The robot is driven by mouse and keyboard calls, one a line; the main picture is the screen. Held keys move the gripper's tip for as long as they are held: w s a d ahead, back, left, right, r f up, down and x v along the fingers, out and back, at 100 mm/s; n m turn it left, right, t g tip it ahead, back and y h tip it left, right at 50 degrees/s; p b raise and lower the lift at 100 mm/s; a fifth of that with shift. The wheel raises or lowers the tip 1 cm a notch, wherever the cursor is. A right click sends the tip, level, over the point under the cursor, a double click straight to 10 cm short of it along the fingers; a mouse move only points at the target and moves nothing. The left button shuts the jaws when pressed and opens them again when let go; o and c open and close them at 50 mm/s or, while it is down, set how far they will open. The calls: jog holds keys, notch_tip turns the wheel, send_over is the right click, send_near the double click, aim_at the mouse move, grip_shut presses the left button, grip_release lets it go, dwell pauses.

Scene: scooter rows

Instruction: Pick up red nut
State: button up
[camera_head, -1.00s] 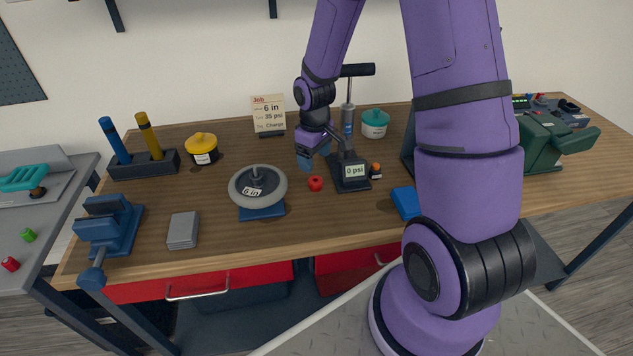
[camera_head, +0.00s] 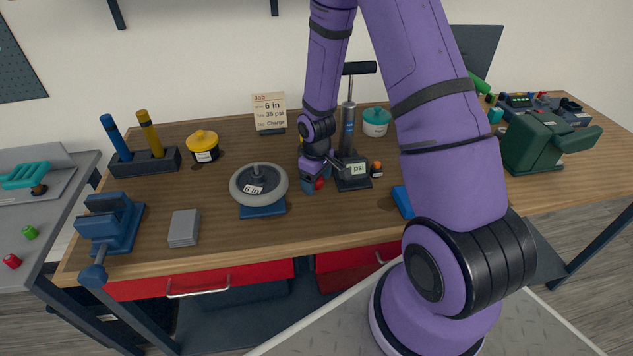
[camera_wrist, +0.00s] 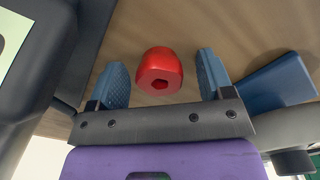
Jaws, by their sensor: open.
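The red nut (camera_wrist: 159,70) lies on the wooden bench top and shows between the two blue fingers of my gripper (camera_wrist: 160,80) in the wrist view. The fingers are open. In the head view the nut (camera_head: 319,183) is partly hidden by my gripper (camera_head: 314,180), which is low over the bench, just left of the pump base. I cannot tell the exact height of the fingertips.
The black pump (camera_head: 351,180) with its gauge stands close on the right. A grey wheel (camera_head: 258,185) on a blue stand is on the left. A blue block (camera_head: 402,202) lies to the right. Open wood lies in front.

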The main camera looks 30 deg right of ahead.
jog(key=c, duration=1)
jog(key=shift+r, duration=0.15)
